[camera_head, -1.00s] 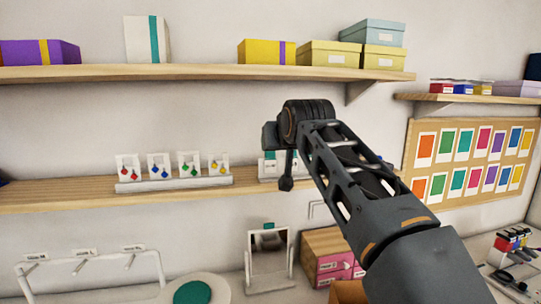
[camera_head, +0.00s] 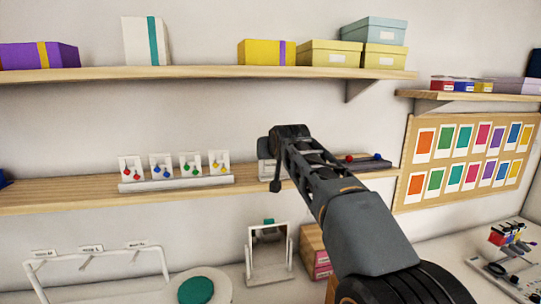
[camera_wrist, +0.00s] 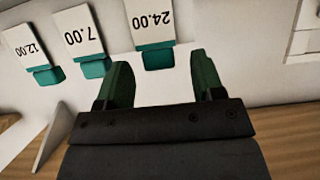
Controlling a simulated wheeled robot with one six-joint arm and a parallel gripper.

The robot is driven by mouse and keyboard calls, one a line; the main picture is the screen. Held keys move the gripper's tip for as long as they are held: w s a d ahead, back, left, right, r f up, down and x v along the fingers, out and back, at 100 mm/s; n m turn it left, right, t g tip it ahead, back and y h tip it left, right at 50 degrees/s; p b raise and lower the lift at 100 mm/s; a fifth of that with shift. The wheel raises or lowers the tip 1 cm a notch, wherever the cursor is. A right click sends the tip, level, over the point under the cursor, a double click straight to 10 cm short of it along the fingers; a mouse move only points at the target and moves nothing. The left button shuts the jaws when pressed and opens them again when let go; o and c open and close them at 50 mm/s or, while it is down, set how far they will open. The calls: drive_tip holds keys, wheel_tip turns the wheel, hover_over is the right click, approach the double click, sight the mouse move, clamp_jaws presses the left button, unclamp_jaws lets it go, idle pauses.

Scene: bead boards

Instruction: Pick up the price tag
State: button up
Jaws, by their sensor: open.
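Three white price tags with teal bases show upside down in the wrist view: "24.00" (camera_wrist: 151,22), "7.00" (camera_wrist: 78,36) and "12.00" (camera_wrist: 26,48). The task does not say which one. My gripper (camera_wrist: 160,75) is open, its two dark green fingers apart and nothing between them. The "24.00" tag is just beyond the fingertips, roughly centred on the gap, and the "7.00" tag is to the left. In the head view my gripper (camera_head: 271,170) is at the middle shelf, and my arm hides most of the tags there.
Earring cards (camera_head: 174,167) stand in a white holder left of my gripper on the middle shelf (camera_head: 60,196). A dark tray (camera_head: 378,165) with red and blue beads lies to the right. A mirror (camera_head: 268,255) stands below. The upper shelf (camera_head: 190,73) holds boxes.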

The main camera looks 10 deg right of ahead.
drive_tip(key=shift+c, duration=0.3)
drive_tip(key=c, duration=0.8)
